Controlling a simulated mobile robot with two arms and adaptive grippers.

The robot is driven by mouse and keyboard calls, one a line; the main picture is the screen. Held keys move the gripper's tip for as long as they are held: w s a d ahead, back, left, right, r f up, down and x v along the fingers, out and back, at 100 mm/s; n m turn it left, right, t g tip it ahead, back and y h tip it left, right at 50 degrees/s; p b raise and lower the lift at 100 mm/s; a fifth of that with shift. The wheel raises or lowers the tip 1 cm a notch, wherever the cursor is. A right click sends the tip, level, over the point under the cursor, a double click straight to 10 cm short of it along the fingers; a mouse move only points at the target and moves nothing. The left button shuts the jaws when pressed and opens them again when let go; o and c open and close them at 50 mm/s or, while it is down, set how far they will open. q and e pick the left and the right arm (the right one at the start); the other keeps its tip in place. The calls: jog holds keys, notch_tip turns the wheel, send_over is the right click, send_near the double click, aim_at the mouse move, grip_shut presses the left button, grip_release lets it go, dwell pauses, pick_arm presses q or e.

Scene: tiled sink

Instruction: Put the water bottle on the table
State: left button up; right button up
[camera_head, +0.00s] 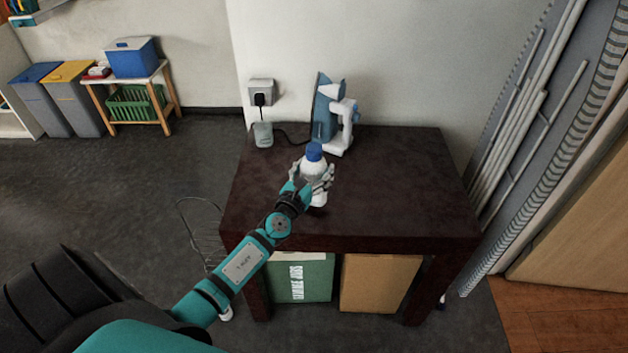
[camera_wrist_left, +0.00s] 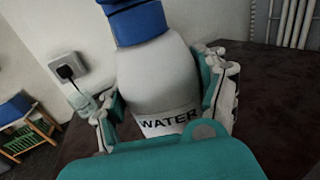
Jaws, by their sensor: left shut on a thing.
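The water bottle (camera_head: 314,172) is white with a blue cap and stands upright over the near-middle part of the dark brown table (camera_head: 400,185). My left gripper (camera_head: 312,184) is shut around the bottle's body. In the left wrist view the bottle (camera_wrist_left: 155,75) fills the middle, with "WATER" on its label and a gripper finger (camera_wrist_left: 222,85) on each side. The bottle's base is partly hidden, and I cannot tell if it touches the table (camera_wrist_left: 270,115). My right gripper is not in view.
A blue-and-white device (camera_head: 332,115) stands at the table's back edge. A grey charger-like object (camera_head: 262,134) with a cable lies to its left, below a wall socket (camera_head: 262,92). Boxes (camera_head: 380,282) are under the table. The table's right side is clear.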

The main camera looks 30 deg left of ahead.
aim_at(310, 184)
pick_arm(q)
jog(key=shift+f+b, duration=0.4)
jog(key=shift+f, duration=0.95)
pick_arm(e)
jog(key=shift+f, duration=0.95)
pick_arm(q)
jog(key=shift+f+b, duration=0.15)
jog(key=shift+b, duration=0.2)
jog(key=o, duration=1.7)
jog(key=shift+o, duration=0.2)
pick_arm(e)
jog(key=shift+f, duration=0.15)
